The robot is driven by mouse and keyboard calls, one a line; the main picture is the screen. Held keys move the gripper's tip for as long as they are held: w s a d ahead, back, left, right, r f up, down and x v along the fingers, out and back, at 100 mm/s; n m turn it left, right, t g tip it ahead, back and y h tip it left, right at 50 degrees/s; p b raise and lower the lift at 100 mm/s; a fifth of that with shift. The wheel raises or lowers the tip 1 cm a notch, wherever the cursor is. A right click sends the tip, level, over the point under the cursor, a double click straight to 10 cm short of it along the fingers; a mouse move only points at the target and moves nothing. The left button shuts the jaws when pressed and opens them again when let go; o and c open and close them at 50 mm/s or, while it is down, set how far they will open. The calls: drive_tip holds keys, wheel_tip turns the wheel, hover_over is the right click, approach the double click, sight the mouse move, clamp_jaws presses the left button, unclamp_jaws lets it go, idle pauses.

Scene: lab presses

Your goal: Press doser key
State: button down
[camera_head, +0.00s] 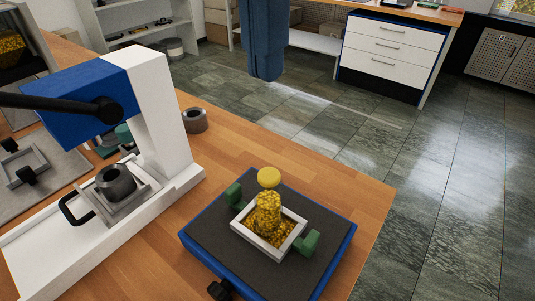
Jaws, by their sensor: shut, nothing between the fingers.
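A low blue-sided device with a dark top (207,242) sits on the wooden table at the lower middle. On it is a pale square tray (257,246) of yellow granules, between two green blocks (311,241). A column of the same granules (268,213) rises from the tray, with a round yellow disc (268,177) at its top. A small black part (220,289) shows at the device's front edge, cut by the picture's bottom. I cannot tell which part is the doser key. My gripper is not in view.
A white and blue press (162,95) with a black lever (60,103) stands at the left, a dark round cup (115,181) under it. A small grey ring (195,120) lies behind it. The table (367,205) is bare right of the device; open tiled floor lies beyond.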

sight(268, 176)
drive_tip(key=f+p, duration=0.1)
drive_tip(key=f, duration=0.6)
drive_tip(key=f+p, duration=0.1)
drive_tip(key=f, duration=0.6)
drive_tip(key=shift+w+d+p, duration=0.1)
drive_tip(key=shift+w+p, duration=0.1)
drive_tip(key=shift+p, duration=0.15)
